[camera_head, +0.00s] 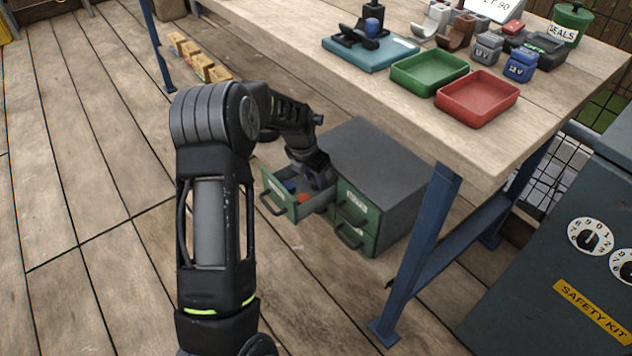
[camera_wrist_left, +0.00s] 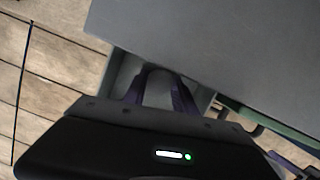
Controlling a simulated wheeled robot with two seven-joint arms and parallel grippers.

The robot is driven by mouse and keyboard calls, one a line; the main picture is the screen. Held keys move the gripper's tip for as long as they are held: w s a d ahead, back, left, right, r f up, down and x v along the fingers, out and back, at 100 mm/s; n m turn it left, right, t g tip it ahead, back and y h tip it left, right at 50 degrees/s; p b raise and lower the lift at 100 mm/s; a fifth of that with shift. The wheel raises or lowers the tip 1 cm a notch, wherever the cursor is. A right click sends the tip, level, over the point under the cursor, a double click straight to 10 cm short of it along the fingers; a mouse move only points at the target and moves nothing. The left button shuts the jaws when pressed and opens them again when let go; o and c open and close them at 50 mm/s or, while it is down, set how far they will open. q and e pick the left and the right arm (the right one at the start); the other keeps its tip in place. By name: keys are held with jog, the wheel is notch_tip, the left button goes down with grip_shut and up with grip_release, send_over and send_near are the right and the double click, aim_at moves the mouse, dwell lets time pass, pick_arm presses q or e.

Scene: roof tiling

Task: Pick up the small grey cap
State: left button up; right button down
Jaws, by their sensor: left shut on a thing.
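My left gripper (camera_head: 318,182) reaches down into the open top-left drawer (camera_head: 292,212) of the green-fronted cabinet. In the left wrist view its two dark fingers (camera_wrist_left: 160,92) stand a little apart, with a grey shape between them that looks like the small grey cap (camera_wrist_left: 159,88). The gripper is shut on it, low inside the drawer. The cap is hidden by the gripper in the head view. My right gripper is not in view.
The drawer also holds a blue thing (camera_head: 290,185) and an orange-red thing (camera_head: 304,198). The cabinet's grey top (camera_head: 375,155) is close beside my gripper. The workbench (camera_head: 400,105) with green (camera_head: 430,73) and red (camera_head: 477,98) trays stands above right.

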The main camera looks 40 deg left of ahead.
aim_at(312, 181)
pick_arm(q)
jog(key=shift+r, duration=0.1)
grip_shut()
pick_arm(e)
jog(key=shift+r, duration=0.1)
